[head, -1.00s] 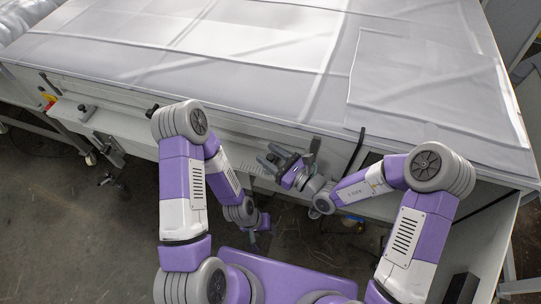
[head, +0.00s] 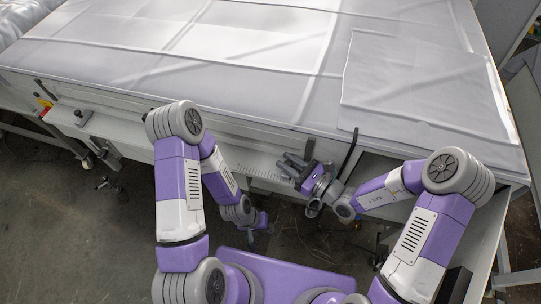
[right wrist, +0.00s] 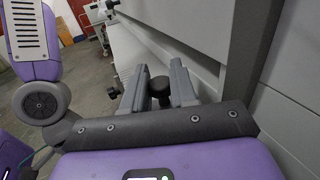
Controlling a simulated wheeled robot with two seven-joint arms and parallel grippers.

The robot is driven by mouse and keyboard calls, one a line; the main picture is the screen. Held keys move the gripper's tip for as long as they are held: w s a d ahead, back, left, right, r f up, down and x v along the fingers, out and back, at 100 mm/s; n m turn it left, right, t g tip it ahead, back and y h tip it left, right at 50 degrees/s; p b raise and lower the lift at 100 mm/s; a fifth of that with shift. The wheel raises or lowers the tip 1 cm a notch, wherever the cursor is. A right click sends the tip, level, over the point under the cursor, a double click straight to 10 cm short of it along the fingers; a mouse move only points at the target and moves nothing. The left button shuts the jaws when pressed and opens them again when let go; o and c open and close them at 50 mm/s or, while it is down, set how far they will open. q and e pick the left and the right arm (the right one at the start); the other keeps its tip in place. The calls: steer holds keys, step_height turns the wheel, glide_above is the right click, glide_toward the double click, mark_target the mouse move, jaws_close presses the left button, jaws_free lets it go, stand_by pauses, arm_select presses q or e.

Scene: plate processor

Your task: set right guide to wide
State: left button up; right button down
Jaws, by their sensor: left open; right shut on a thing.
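In the right wrist view a dark round knob (right wrist: 160,88) sits between the fingers of my right gripper (right wrist: 160,82), which is shut on it. I take the knob to be the right guide's. In the head view my right gripper (head: 292,163) is at the pale shelf (head: 245,157) along the table's front; the knob is hidden there. The guide's body cannot be made out. My left gripper (head: 257,227) hangs open and empty, below and clear of the shelf. Another dark knob (head: 83,117) shows at the shelf's left part.
A wide table with white sheets (head: 250,50) fills the back. A dark upright bar (head: 349,152) stands just right of my right gripper. A scale (head: 262,171) marks the shelf front. Bare floor (head: 75,215) lies at the left.

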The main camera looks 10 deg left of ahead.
steer(key=d, duration=0.4)
steer(key=shift+r, duration=0.25)
steer(key=shift+a, duration=0.1)
steer(key=c, duration=1.3)
jaws_free()
steer(key=o, duration=0.3)
steer(key=shift+d, duration=0.2)
steer(key=shift+f, duration=0.1)
steer(key=shift+s, duration=0.1)
steer(key=p+v, duration=0.1)
steer(key=v, duration=0.6)
steer(key=shift+d, duration=0.2)
